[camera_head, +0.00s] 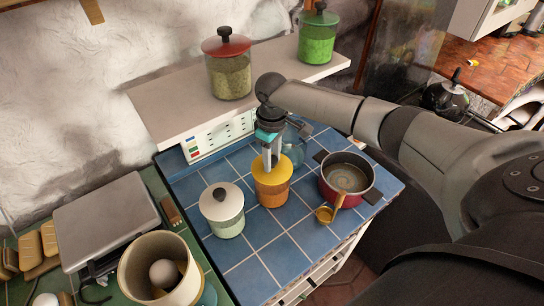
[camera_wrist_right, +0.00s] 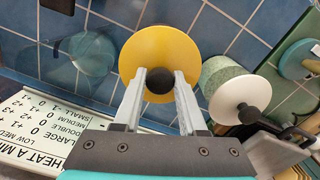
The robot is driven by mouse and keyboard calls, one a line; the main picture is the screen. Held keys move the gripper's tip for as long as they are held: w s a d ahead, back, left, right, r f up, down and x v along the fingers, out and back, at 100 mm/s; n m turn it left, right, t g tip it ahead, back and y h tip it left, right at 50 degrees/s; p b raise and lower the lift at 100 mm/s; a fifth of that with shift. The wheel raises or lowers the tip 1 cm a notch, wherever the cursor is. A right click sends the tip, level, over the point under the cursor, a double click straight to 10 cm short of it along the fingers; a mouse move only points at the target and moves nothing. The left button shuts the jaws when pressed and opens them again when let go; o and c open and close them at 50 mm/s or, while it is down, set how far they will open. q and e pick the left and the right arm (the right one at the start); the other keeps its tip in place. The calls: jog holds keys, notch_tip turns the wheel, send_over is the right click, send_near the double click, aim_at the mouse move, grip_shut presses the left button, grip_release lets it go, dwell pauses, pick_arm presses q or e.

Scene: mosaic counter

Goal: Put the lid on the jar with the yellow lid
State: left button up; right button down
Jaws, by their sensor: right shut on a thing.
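The jar with the yellow lid (camera_head: 272,193) has an orange body and stands on the blue tiled counter. Its yellow lid (camera_head: 267,176) is at the jar's mouth, roughly level; I cannot tell whether it is fully seated. In the right wrist view the yellow lid (camera_wrist_right: 150,50) is a disc with a dark knob (camera_wrist_right: 159,86) between my fingers. My right gripper (camera_head: 268,164) comes down from above and is shut on that knob; it also shows in the right wrist view (camera_wrist_right: 160,80). My left gripper is not in view.
A white-lidded jar (camera_head: 222,222) stands close at the left. A clear glass vessel (camera_head: 297,150) is behind. Red-lidded (camera_head: 230,80) and green (camera_head: 317,42) jars stand on the shelf (camera_head: 180,104). Front tiles are clear.

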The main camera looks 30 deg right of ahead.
jog(key=shift+f, duration=0.35)
dwell(0.5)
jog(key=shift+f+p, duration=0.1)
jog(key=shift+p, duration=0.35)
dwell(0.4)
jog(key=shift+c, duration=1.9)
grip_release()
jog(key=shift+o, duration=0.2)
jog(key=o, duration=0.3)
jog(key=shift+o, duration=0.2)
